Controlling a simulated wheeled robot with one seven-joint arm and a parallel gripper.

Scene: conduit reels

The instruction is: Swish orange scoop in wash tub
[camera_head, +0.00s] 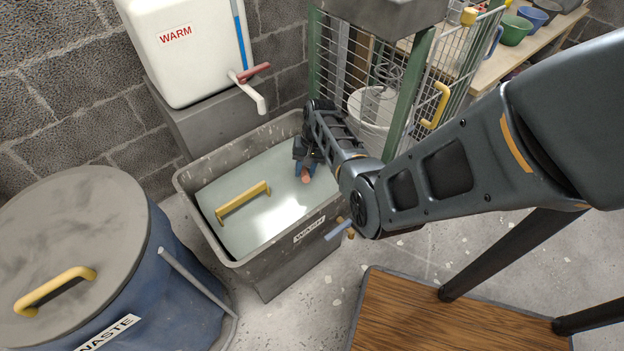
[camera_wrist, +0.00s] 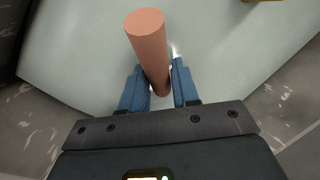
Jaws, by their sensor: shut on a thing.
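The grey wash tub (camera_head: 262,272), labelled WASH, stands in the middle of the head view. Inside its rim is a pale, glossy surface (camera_head: 265,180); I cannot tell whether it is water or a lid. My gripper (camera_head: 304,172) is over the tub's right back part, close above that surface. It is shut on a salmon-orange rod, the visible part of the orange scoop (camera_head: 306,176). In the wrist view the rod (camera_wrist: 149,45) stands between the blue fingers of my gripper (camera_wrist: 160,86). No scoop bowl can be seen.
A yellow handle (camera_head: 243,202) lies over the tub's pale surface, left of my gripper. A white WARM tank (camera_head: 190,50) with a tap (camera_head: 252,92) stands behind. A blue WASTE drum (camera_head: 175,300) is at left, a wire cage (camera_head: 345,60) behind right, a wooden top (camera_head: 440,315) front right.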

